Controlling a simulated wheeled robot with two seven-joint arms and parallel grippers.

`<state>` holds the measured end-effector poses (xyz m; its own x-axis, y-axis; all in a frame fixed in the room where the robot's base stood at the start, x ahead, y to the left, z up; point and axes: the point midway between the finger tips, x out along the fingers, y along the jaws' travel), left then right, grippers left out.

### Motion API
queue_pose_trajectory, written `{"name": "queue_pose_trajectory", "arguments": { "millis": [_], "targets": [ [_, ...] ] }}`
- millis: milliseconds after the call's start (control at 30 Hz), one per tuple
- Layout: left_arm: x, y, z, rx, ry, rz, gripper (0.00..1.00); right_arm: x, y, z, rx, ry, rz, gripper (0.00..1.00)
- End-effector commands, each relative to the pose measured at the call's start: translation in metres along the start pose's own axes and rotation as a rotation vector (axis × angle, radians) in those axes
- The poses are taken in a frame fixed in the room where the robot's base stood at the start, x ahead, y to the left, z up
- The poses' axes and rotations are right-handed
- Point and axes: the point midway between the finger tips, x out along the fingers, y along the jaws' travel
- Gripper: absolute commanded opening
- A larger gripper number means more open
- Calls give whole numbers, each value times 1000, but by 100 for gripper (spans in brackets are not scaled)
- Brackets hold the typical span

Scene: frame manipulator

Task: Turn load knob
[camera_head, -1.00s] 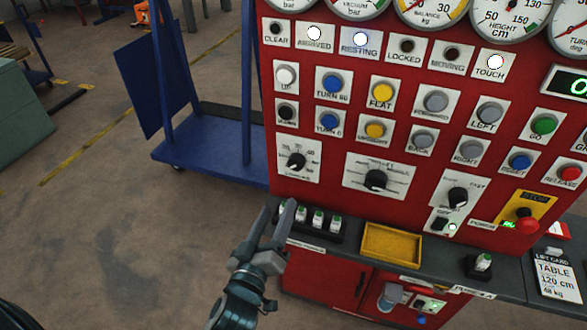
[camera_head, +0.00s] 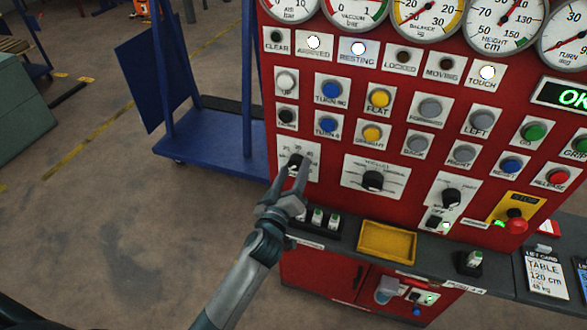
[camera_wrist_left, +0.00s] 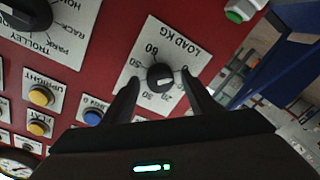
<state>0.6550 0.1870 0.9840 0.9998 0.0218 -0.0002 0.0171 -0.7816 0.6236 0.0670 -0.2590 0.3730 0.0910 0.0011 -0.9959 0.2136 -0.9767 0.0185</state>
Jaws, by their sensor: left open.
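The load knob (camera_head: 295,160) is a black rotary knob on a white plate at the left side of the red panel. In the left wrist view the load knob (camera_wrist_left: 160,77) shows upside down, with "LOAD KG" and numbers on its plate (camera_wrist_left: 184,50). My left gripper (camera_head: 290,178) is open in front of the plate. In the left wrist view its fingers (camera_wrist_left: 163,95) stand on either side of the knob, with gaps between them and the knob. Whether the fingertips reach the knob's depth is unclear. My right gripper is not seen.
The red panel (camera_head: 330,180) holds several buttons, gauges and another black knob (camera_head: 372,181) to the right. A blue trolley (camera_head: 215,140) stands at the left.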

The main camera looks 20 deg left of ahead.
Motion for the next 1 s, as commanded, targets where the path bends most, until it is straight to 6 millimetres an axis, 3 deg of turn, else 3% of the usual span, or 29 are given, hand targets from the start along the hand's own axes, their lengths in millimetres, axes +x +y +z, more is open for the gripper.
{"name": "queue_pose_trajectory", "arguments": {
  "millis": [333,500,1000],
  "targets": [
    [2,0,0,0,0,0,51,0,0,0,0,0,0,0],
    [2,0,0,0,0,0,12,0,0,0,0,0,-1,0],
    [2,-1,0,73,4,2,12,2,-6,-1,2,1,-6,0]
  ]
}}
